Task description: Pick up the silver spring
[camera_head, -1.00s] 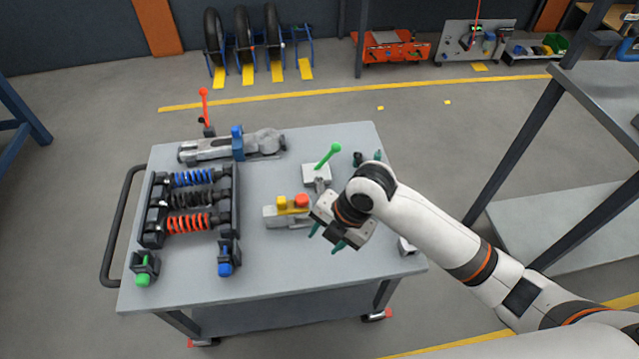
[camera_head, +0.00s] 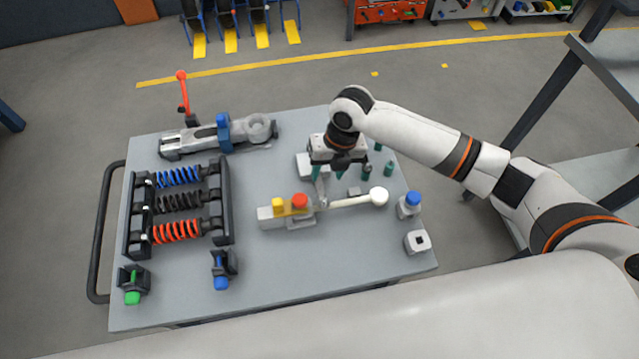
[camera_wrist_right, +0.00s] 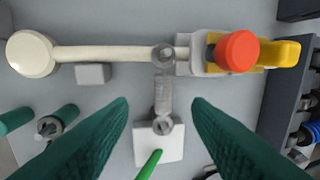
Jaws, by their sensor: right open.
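I cannot pick out a silver spring for sure. A slim grey, partly see-through part (camera_wrist_right: 162,95) with rounded ends lies between the fingertips in the right wrist view; whether it is the spring I cannot tell. The rack (camera_head: 226,200) at the table's left holds blue (camera_head: 178,177), black (camera_head: 178,201) and red (camera_head: 176,231) springs. My right gripper (camera_head: 329,174) is open over the middle-right of the table, its green fingers pointing down. In the right wrist view the open fingers (camera_wrist_right: 160,108) stand apart, one on each side of the grey part. My left gripper is not in view.
A clamp with a red knob (camera_head: 299,201), yellow block (camera_head: 278,205) and white-knobbed lever (camera_head: 379,196) lies beside the gripper. A white block (camera_wrist_right: 158,143) with a green handle (camera_wrist_right: 150,165) is close by. Green pegs (camera_head: 388,168) stand right.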

